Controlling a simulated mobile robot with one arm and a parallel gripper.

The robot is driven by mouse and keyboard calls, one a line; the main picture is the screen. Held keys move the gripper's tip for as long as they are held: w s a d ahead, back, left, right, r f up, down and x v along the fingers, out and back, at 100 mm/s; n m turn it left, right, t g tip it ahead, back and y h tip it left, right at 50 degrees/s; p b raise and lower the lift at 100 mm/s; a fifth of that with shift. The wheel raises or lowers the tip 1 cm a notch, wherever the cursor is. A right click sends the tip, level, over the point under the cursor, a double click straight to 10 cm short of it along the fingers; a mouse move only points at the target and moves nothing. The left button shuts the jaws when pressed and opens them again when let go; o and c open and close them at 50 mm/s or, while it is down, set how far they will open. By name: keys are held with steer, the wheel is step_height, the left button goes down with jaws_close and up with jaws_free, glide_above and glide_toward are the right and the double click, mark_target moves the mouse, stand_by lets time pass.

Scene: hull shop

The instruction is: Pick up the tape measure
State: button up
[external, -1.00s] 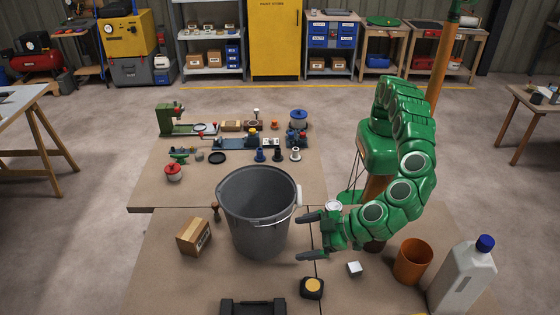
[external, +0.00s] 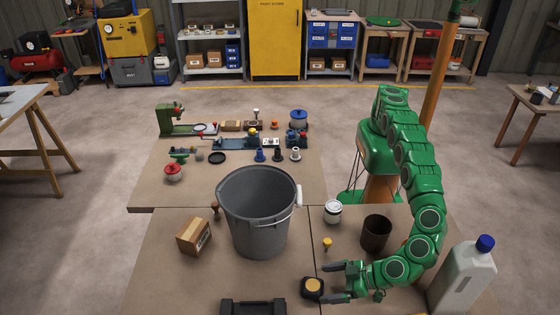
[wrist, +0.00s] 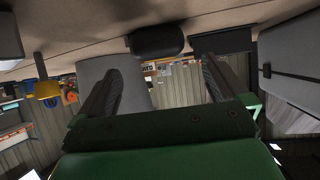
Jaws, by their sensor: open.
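The tape measure (external: 313,287) is a small black block with a yellow disc on top. It lies on the cardboard-coloured bench top in front of the bucket. My gripper (external: 328,283) is low over the bench with its two fingers apart, pointing left. The tape measure is just ahead of the fingertips, roughly in line with the gap. In the wrist view, which looks upside down, the dark tape measure (wrist: 155,40) shows between and beyond the two fingers (wrist: 158,80). Nothing is held.
A grey bucket (external: 257,215) stands behind the tape measure. A black case (external: 252,307) lies at the front left, a cardboard box (external: 194,236) farther left. A yellow-topped piece (external: 327,243), white jar (external: 333,212), brown cup (external: 376,232) and white jug (external: 465,277) stand nearby.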

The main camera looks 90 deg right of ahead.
mark_target(313, 285)
steer(key=shift+x, duration=2.05)
steer(key=shift+c, duration=0.2)
steer(key=c, duration=1.1)
steer(key=shift+o, duration=0.2)
